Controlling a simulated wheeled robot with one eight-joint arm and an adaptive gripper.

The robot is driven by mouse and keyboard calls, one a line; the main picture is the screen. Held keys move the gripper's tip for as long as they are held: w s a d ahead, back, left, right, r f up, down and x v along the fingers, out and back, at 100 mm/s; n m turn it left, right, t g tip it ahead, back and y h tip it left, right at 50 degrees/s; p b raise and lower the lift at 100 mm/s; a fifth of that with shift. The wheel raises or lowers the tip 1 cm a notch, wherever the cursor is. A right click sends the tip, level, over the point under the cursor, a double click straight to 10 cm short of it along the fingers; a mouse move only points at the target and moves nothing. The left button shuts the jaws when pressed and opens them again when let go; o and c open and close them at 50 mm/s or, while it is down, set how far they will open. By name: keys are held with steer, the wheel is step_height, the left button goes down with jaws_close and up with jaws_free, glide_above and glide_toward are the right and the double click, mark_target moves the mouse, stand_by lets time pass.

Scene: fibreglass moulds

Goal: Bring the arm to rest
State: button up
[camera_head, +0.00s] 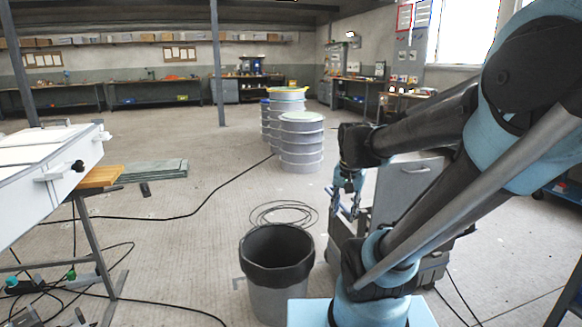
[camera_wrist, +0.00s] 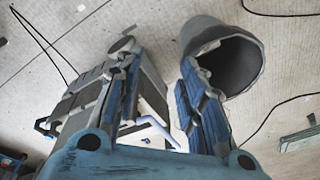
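My arm reaches in from the right in the head view, folded at its joints, with my gripper (camera_head: 345,207) hanging down. My gripper is in front of a grey cabinet cart and above and behind the bin's right side in the picture. In the wrist view my gripper (camera_wrist: 157,62) has its two blue-grey fingers spread well apart. Nothing is held between them; only floor and part of the cart show in the gap.
A grey bin with a black liner (camera_head: 277,280) stands close by. The grey cart (camera_head: 408,178) stands behind my arm. A white-topped table (camera_head: 50,180) is at the left. Stacked round drums (camera_head: 301,143) stand farther back. Black cables (camera_head: 190,216) cross the floor.

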steer(key=s+d+f+n, duration=0.2)
steer(key=s+f+n, duration=0.3)
steer(key=s, duration=0.3)
steer(key=shift+s+d, duration=0.2)
steer(key=shift+s, duration=0.15)
